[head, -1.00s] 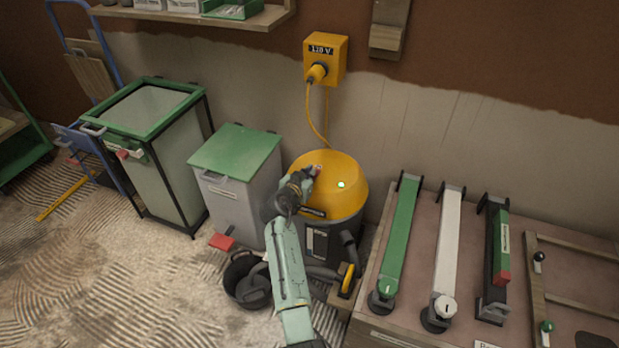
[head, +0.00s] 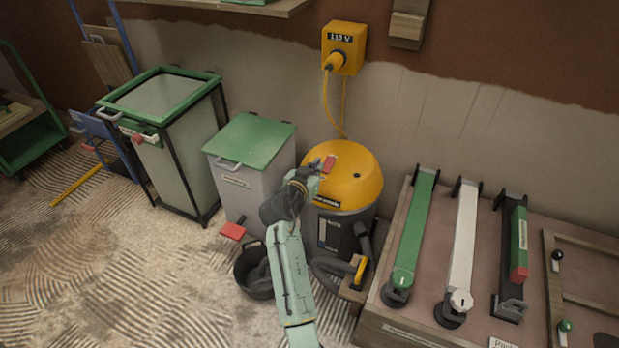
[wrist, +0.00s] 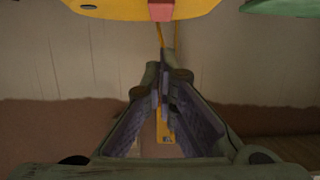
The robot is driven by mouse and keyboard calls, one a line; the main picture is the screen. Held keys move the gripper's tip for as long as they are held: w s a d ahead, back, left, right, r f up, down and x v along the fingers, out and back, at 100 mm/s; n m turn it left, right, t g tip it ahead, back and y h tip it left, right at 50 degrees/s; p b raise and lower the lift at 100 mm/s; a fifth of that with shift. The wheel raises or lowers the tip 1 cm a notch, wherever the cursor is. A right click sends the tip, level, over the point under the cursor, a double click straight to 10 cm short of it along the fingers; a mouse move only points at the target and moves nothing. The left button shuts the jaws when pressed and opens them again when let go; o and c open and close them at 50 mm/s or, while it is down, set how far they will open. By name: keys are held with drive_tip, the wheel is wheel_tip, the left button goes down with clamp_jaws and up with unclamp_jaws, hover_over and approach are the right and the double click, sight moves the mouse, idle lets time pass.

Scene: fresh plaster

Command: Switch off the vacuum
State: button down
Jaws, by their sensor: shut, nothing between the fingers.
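The vacuum has a yellow lid (head: 355,190) on a grey drum (head: 340,232). A red switch (head: 329,163) stands up on top of the lid, and it shows at the top edge of the wrist view (wrist: 161,11). A small lamp (head: 357,175) on the lid is dark. My gripper (head: 313,169) is shut and empty, just left of the switch in the head view. In the wrist view its fingertips (wrist: 160,75) meet, apart from the switch in the picture; contact cannot be told from the head view.
A yellow 110 V socket box (head: 344,48) with a plugged-in cable is on the wall behind. A grey bin with a green lid (head: 250,140) stands left of the vacuum. A bench (head: 440,210) with several levers is at the right. A black bucket (head: 256,270) is on the floor.

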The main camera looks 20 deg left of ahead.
drive_tip(key=shift+b+v, duration=0.3)
drive_tip(key=shift+v, duration=1.9)
drive_tip(key=shift+f, duration=0.25)
